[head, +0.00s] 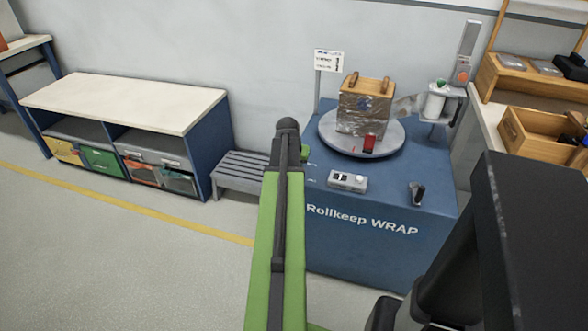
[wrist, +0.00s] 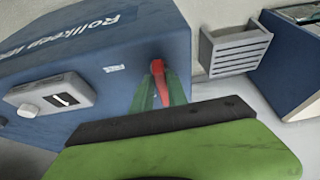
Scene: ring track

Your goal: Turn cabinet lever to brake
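The cabinet (head: 370,245) is a blue wrapping station marked "Rollkeep WRAP"; it also fills the left of the wrist view (wrist: 135,45). A red lever (wrist: 158,68) stands at the cabinet's side in the wrist view. My gripper (wrist: 163,90) has its green fingers on either side of the lever. I cannot tell whether they press on it or only surround it. In the head view my green arm and gripper (head: 304,154) reach the cabinet's left edge and hide the lever. A small pale label (wrist: 115,68) is on the cabinet near the lever.
On the cabinet stand a control box (head: 348,181), a black handheld tool (head: 416,193) and a turntable (head: 397,143) with a wrapped crate (head: 364,108). A grey slatted bench (head: 239,170) stands left of the cabinet. Open floor (head: 100,245) lies at the left.

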